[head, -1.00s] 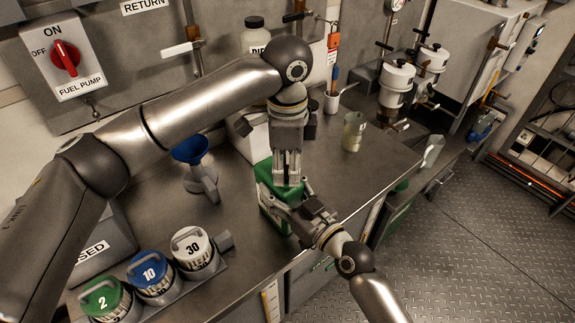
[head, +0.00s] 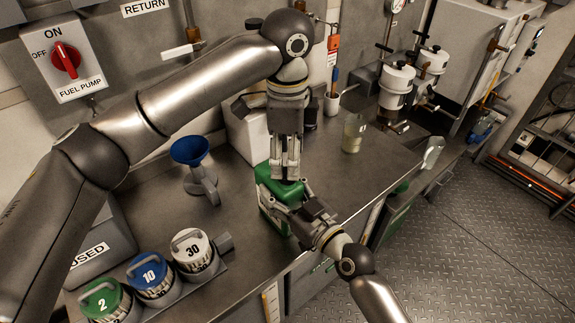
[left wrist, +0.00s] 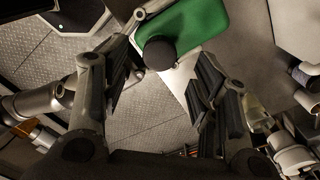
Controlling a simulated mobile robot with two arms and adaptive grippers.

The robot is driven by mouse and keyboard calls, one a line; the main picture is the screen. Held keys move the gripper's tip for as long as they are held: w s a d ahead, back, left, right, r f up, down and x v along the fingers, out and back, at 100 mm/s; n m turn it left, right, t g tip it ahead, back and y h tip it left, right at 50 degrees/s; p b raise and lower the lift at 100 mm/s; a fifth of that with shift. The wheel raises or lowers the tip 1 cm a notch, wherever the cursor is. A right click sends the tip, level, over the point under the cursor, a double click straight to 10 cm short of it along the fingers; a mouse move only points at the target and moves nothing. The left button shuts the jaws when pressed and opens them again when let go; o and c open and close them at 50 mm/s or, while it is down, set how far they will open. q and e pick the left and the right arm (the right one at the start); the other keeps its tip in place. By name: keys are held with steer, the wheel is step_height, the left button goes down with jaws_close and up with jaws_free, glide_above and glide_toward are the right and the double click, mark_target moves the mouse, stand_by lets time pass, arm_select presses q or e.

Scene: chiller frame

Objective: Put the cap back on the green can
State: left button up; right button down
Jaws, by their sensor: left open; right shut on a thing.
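The green can (head: 266,213) stands on the metal bench near its front edge. My right gripper (head: 300,213) is shut on it at its front right side. My left gripper (head: 287,178) is right above the can, pointing down, with its fingers apart. In the left wrist view, the green can (left wrist: 200,20) shows at the top, and a round dark cap (left wrist: 160,53) sits at its end, between the open left fingers (left wrist: 165,75) and apart from them. I cannot tell how firmly the cap is seated.
A blue funnel (head: 190,150) stands left of the can. Pails numbered 2 (head: 102,300), 10 (head: 151,274) and 30 (head: 191,249) stand at the front left. A clear beaker (head: 353,134) stands behind right. The bench right of the can is mostly bare.

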arm_select(q)
step_height(320, 180, up, 8)
stand_by(0.4)
arm_select(e)
steer(key=shift+c, duration=2.4)
jaws_free()
steer(key=v, duration=1.2)
arm_select(q)
steer(key=shift+s, duration=0.1)
